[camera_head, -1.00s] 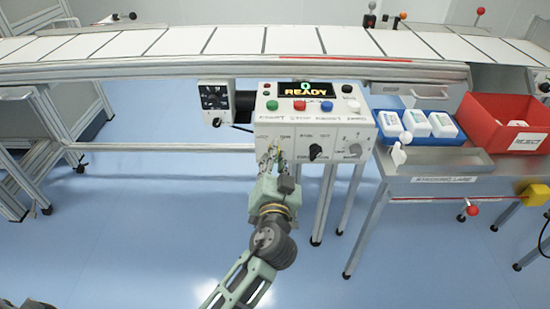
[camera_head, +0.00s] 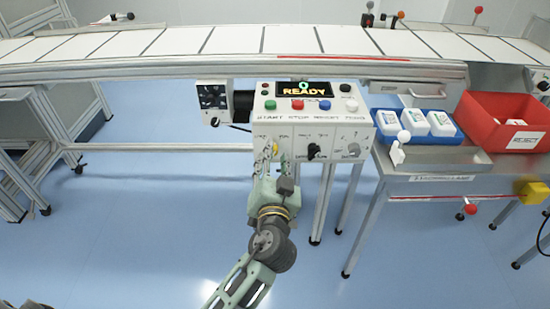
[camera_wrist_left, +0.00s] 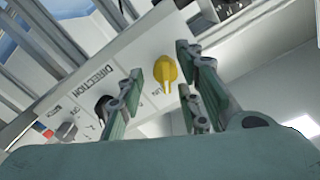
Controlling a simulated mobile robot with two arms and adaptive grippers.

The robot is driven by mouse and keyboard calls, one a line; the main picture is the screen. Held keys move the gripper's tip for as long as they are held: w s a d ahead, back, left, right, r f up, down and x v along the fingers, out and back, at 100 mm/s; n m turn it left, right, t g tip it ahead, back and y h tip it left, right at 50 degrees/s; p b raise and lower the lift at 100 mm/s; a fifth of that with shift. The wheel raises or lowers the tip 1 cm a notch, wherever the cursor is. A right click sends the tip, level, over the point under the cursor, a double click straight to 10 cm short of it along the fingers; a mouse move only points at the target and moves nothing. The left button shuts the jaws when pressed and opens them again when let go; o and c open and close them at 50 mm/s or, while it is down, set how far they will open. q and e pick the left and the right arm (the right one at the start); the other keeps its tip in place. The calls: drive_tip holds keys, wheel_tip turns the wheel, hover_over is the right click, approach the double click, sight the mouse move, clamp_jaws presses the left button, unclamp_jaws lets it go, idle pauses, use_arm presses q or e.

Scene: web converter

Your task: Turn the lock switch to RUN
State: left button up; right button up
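The control panel (camera_head: 337,137) is a light box under the conveyor, with a lit screen (camera_head: 304,89) reading READY. The lock switch, a yellow knob (camera_wrist_left: 165,68), is on the panel's lower left face. A bit of yellow also shows at the fingertips in the head view (camera_head: 275,147). My left gripper (camera_head: 267,152) is at this knob. In the left wrist view its two fingers (camera_wrist_left: 158,78) stand open on either side of the knob, with small gaps visible. The knob's pointer aims toward the gripper; its label is mostly hidden. My right gripper is not in view.
A black selector knob (camera_head: 313,151) and a grey switch (camera_head: 353,150) are right of the gripper. Coloured buttons (camera_head: 298,104) line the panel top. A blue tray (camera_head: 447,139) with white packs and a red bin (camera_head: 477,109) stand right. The floor below is clear.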

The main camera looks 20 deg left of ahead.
use_arm(q)
drive_tip(key=v, duration=1.1)
drive_tip(key=shift+s, duration=0.2)
drive_tip(key=shift+d, duration=0.1)
